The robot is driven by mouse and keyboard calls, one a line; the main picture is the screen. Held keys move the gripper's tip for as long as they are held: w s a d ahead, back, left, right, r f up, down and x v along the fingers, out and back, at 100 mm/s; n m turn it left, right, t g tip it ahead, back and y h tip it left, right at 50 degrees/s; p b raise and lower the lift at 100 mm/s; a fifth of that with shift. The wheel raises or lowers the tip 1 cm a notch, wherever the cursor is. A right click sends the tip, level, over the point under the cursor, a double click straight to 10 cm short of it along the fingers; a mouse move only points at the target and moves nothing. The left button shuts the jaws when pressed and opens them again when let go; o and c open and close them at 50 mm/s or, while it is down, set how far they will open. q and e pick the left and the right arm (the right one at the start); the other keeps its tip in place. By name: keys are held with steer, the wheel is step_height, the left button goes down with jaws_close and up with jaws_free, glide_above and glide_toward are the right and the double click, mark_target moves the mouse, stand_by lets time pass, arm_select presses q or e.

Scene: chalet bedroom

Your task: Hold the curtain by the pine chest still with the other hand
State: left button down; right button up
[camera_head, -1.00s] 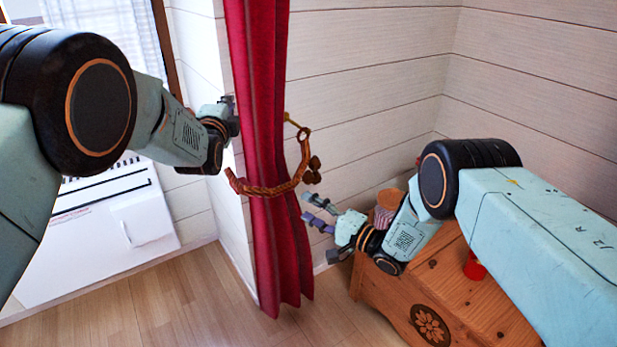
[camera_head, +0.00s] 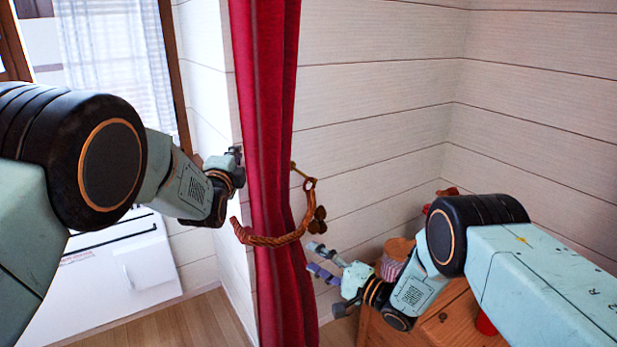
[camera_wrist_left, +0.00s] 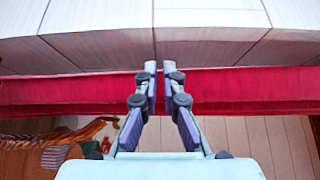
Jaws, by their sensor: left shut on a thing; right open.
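The red curtain (camera_head: 268,100) hangs in the middle of the head view and crosses the left wrist view (camera_wrist_left: 245,88) as a red band. My left gripper (camera_head: 236,157) is at the curtain's left edge, above the tieback. In the left wrist view its fingers (camera_wrist_left: 159,75) are nearly together, shut on the curtain; the pinched cloth is hard to make out. My right gripper (camera_head: 322,262) is open and empty, just right of the curtain and below the tieback. The pine chest (camera_head: 445,322) stands at the lower right, partly hidden by my right arm.
A lidded striped jar (camera_head: 396,258) and a red object (camera_head: 486,324) are on the chest. A white cabinet (camera_head: 125,265) stands left under the window.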

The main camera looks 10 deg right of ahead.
arm_select(q)
steer(key=a, duration=0.1)
steer(key=s+a, duration=0.1)
steer(key=a+p, duration=0.1)
steer(key=shift+s+a+f, duration=0.15)
steer(key=shift+s+a, duration=0.15)
steer(key=shift+a, duration=0.1)
stand_by(0.5)
steer(key=p+v, duration=0.4)
steer(key=v, duration=0.5)
steer(key=shift+w+d+f, duration=0.1)
